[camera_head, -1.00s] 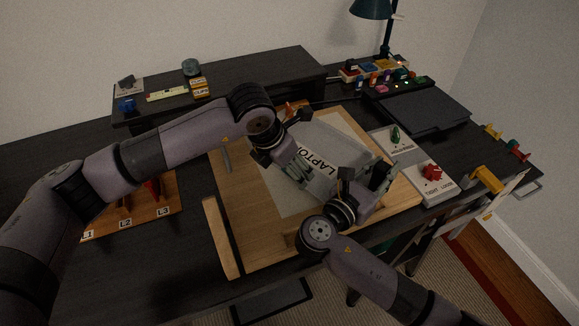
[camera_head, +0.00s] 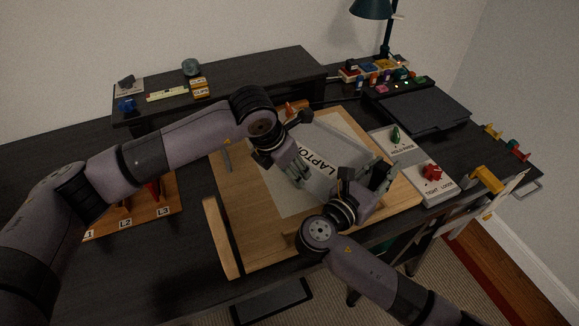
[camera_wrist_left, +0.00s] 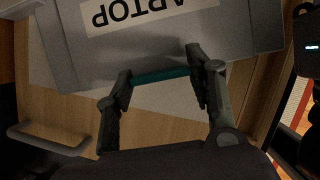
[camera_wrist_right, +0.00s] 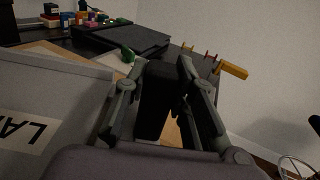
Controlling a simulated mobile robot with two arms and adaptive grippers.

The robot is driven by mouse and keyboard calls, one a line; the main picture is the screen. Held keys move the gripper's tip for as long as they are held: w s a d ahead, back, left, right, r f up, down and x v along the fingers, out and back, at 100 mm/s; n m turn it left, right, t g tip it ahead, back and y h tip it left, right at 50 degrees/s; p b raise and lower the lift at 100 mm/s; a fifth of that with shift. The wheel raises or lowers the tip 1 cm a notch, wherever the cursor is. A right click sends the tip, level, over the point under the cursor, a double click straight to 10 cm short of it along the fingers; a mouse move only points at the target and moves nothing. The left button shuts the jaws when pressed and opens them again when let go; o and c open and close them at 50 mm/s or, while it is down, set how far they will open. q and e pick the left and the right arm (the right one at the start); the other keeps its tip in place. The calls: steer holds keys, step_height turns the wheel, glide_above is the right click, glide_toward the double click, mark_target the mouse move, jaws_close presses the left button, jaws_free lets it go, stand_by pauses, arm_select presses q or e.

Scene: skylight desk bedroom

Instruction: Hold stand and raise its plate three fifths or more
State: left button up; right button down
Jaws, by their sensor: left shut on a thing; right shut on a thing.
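The laptop stand's grey plate (camera_head: 335,141), marked LAPTOP, is at the middle of the wooden board in the head view. It also shows in the left wrist view (camera_wrist_left: 245,40) and the right wrist view (camera_wrist_right: 55,95). My left gripper (camera_head: 298,168) is at the plate's left side, its fingers shut on a teal bar (camera_wrist_left: 165,75) along the plate's lower edge. My right gripper (camera_head: 376,178) is at the plate's right side, shut on a dark block-like part (camera_wrist_right: 155,100). My arms hide parts of the stand, and I cannot tell the plate's exact angle.
The stand is on a light wooden board (camera_head: 255,235) on the dark desk. Panels with a green knob (camera_head: 396,136) and a red knob (camera_head: 432,172) are to the right. A switch board (camera_head: 130,215) is at left. A closed black laptop-like slab (camera_head: 425,112) lies behind.

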arm_select(q)
jaws_close()
steer(key=shift+w+d+r, duration=0.1)
steer(key=shift+w+r, duration=0.1)
steer(key=shift+r, duration=0.45)
steer(key=w+d+r, duration=0.3)
steer(key=r, duration=0.6)
steer(key=shift+w+d+g+y, duration=0.25)
steer(key=shift+w+g+y, duration=0.1)
steer(key=shift+g+y, duration=0.05)
arm_select(e)
steer(key=shift+a, duration=0.15)
arm_select(q)
steer(key=o, duration=0.7)
jaws_free()
steer(key=shift+d, duration=0.1)
steer(key=o, duration=0.3)
steer(key=shift+f, duration=0.1)
steer(key=shift+a, duration=0.2)
